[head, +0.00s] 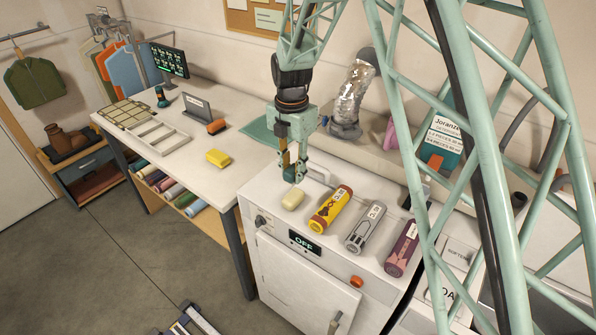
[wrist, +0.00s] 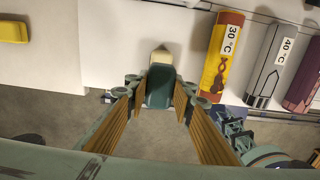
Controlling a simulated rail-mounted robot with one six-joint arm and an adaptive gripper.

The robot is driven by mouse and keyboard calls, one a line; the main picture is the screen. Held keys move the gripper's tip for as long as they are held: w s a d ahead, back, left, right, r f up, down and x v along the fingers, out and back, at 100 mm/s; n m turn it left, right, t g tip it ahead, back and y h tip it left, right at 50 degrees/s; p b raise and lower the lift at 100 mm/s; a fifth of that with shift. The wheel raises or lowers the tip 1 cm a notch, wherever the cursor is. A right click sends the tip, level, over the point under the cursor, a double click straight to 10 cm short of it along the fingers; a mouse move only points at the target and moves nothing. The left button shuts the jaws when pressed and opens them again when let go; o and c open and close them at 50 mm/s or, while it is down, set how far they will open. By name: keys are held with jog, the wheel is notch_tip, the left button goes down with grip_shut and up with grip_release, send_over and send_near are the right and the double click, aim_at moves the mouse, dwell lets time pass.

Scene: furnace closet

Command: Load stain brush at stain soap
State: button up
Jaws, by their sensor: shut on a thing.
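The cream soap block (head: 292,200) lies on top of the white machine, left of the cylinders. My gripper (head: 295,176) points down just behind it and is shut on a brush with a dark teal body (wrist: 158,88). In the wrist view the brush sits between the two fingers (wrist: 159,100), and the soap (wrist: 161,56) shows just beyond its end, partly covered by it. I cannot tell whether brush and soap touch. The brush's bristles are hidden.
Yellow (head: 330,209), grey (head: 365,227) and purple (head: 402,249) cylinders lie right of the soap. The machine's display (head: 303,241) reads OFF. A yellow sponge (head: 218,158) lies on the white table (head: 190,175) to the left. A foil-wrapped duct (head: 350,95) stands behind.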

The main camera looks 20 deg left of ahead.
aim_at(293, 196)
jog(key=shift+f, duration=0.1)
dwell(0.3)
jog(key=shift+f+b, duration=1.2)
jog(key=shift+f, duration=1.65)
jog(key=shift+f+b, duration=0.45)
jog(key=shift+f, duration=0.2)
dwell(1.8)
jog(key=shift+r, duration=0.15)
jog(key=shift+r+p, duration=1.35)
jog(key=shift+r, duration=2.05)
